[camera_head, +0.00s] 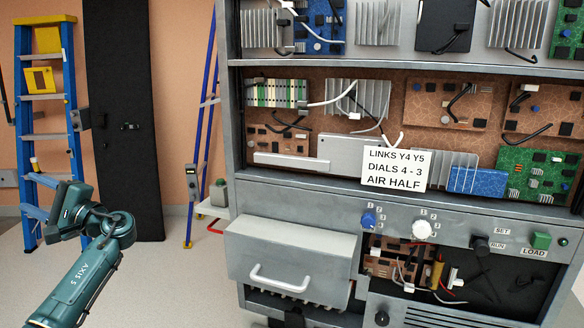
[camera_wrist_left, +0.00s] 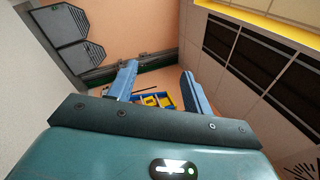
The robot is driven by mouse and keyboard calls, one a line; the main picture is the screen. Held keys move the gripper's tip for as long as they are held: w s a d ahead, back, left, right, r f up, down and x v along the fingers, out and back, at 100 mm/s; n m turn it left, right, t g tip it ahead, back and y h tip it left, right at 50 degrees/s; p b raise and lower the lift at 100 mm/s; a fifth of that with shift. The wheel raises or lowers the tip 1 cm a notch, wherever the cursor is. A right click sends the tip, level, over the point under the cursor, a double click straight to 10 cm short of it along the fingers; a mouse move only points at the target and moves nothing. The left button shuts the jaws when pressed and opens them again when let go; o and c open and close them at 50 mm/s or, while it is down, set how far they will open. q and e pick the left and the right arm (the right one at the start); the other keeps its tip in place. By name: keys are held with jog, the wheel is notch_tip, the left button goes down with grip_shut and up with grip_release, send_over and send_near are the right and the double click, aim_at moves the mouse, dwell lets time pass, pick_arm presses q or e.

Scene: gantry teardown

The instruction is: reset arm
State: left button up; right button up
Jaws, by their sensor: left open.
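My left arm (camera_head: 84,277), teal, comes in from the lower left in the head view and bends at a dark joint. It is in free air left of the grey cabinet, touching nothing that I can see. Its fingers are hard to make out there. In the left wrist view, the two blue fingers of my left gripper (camera_wrist_left: 160,87) stand apart with nothing between them. A small blue and yellow item (camera_wrist_left: 155,100) shows beyond them, well away. My right arm and gripper are not in view.
The grey cabinet (camera_head: 480,223) with boards, dials and a sign (camera_head: 394,168) fills the right side. A drawer (camera_head: 289,245) juts out at its lower left. A blue ladder (camera_head: 45,120) and a black door panel (camera_head: 126,90) stand behind my arm. Open floor (camera_head: 165,285) lies between.

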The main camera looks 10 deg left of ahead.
pick_arm(q)
jog(key=w+d+f+m+t+h, duration=0.1)
jog(key=w+f+m+t+h, duration=0.1)
jog(key=w+f+t+h, duration=0.35)
jog(key=w+d+f+m+t+h, duration=0.2)
jog(key=w+t, duration=0.6)
jog(key=w+d+f+n+t+h, duration=0.25)
jog(key=w+d+t+h, duration=0.45)
jog(key=d+h, duration=0.4)
jog(key=s+d+f+m+g+h, duration=0.1)
jog(key=s+d+f, duration=0.4)
jog(key=d+f, duration=0.25)
jog(key=s+d+f+g+h, duration=0.1)
jog(key=s+d+f, duration=0.4)
jog(key=f, duration=0.4)
jog(key=s+d+f+m+g+h, duration=0.15)
jog(key=s+d+f, duration=0.25)
jog(key=d+f, duration=0.4)
jog(key=s+d+f+n+g+h, duration=0.1)
jog(key=s+d+f, duration=0.2)
jog(key=s+d, duration=0.4)
jog(key=s+d+f+n+g+h, duration=0.1)
jog(key=s+d, duration=0.6)
jog(key=s, duration=0.7)
notch_tip(320, 180, down, 3)
jog(key=shift+s+d+r+n+g+h, duration=0.15)
jog(key=shift+s+d+n+g+h, duration=0.2)
jog(key=shift+n+g, duration=0.35)
